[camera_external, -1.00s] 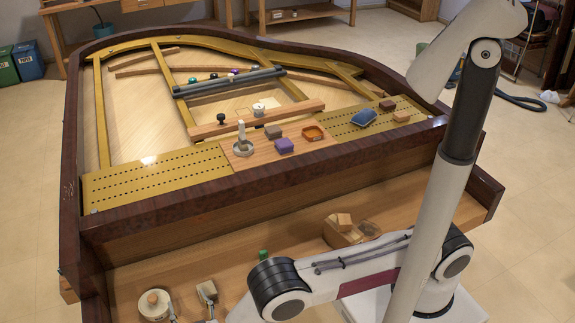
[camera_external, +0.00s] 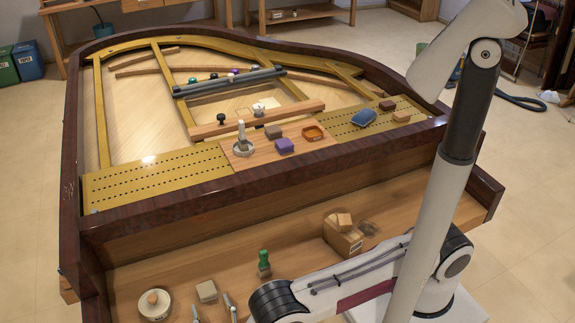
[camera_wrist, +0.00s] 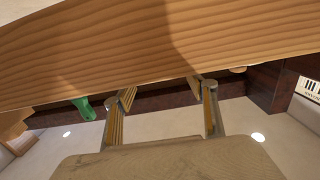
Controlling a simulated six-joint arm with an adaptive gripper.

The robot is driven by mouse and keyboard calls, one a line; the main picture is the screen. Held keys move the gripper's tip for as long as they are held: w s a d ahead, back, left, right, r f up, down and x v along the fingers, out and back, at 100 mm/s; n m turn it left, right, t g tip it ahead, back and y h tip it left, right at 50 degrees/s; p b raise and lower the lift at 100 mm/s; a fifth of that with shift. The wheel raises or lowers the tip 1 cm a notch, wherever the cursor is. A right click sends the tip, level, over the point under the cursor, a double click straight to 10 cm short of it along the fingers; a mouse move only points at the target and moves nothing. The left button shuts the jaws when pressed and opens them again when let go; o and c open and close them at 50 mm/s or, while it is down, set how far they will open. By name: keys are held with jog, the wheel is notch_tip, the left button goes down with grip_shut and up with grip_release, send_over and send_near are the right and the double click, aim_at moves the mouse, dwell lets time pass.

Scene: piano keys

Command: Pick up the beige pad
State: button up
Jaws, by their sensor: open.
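The beige pad (camera_external: 207,291) is a small pale block on the wooden shelf, toward the lower left in the external view. My gripper (camera_external: 212,302) shows there only as two thin metal fingers, apart and empty, just in front of the pad at the picture's lower edge. In the wrist view my gripper (camera_wrist: 160,98) has its fingers spread with nothing visible between them. A large tan surface fills the bottom of that view; I cannot tell what it is.
The piano's front wall (camera_external: 280,205) rises behind the shelf.

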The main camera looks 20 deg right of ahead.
aim_at(209, 297)
jog(key=shift+w, duration=0.85)
jog(key=shift+w, duration=0.15)
jog(key=w, duration=0.3)
jog(key=shift+w+d+r, duration=0.1)
jog(key=shift+d, duration=0.25)
jog(key=shift+w, duration=0.85)
jog(key=c, duration=1.1)
